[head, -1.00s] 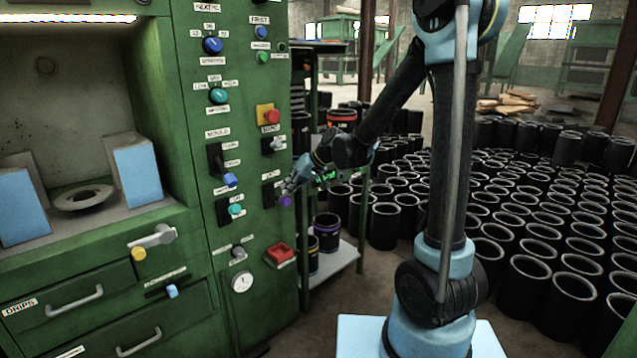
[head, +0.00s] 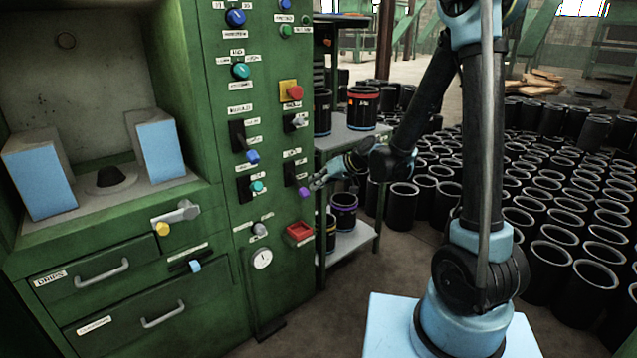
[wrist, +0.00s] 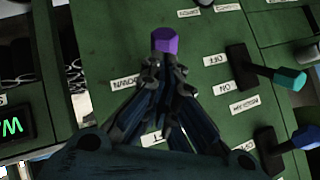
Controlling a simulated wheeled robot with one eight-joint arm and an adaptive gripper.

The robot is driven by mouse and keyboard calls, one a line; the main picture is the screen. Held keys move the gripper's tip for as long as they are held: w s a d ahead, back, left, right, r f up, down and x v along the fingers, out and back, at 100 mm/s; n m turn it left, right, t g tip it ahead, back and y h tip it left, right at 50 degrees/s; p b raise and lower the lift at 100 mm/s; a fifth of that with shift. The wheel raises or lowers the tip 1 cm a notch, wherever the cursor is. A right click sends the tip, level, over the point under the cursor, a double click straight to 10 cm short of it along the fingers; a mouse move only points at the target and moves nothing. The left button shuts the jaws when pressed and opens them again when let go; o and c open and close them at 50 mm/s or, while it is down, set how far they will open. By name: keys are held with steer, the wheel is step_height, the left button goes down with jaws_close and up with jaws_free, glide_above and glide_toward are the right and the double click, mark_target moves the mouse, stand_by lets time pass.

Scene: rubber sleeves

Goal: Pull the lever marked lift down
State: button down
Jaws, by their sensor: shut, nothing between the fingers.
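The lever with the purple knob (head: 304,193) is on the green machine's panel, its knob low and angled down from its black plate (head: 290,173). Small labels sit around it; in the wrist view one reads DOWN (wrist: 126,82), and another, partly hidden behind my fingers, seems to end in "FT". My gripper (head: 315,184) is shut and empty, its fingertips right at the purple knob. In the wrist view the knob (wrist: 165,40) shows just beyond the closed fingertips (wrist: 165,65). I cannot tell whether they touch.
Neighbouring levers have teal (head: 256,187), blue (head: 252,157) and grey (head: 300,121) knobs. A red button (head: 295,92) is above, a red box (head: 300,231) below. A shelf (head: 350,245) with black sleeves stands right. Many sleeves (head: 560,240) cover the floor.

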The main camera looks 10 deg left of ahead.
steer(key=shift+r, duration=0.8)
steer(key=shift+r, duration=0.1)
steer(key=s+d+r, duration=0.1)
steer(key=d+r, duration=0.1)
steer(key=d, duration=0.4)
steer(key=s+d+r, duration=0.1)
steer(key=d+r, duration=0.1)
steer(key=d, duration=0.4)
steer(key=shift+s+r, duration=0.2)
steer(key=shift+s, duration=0.1)
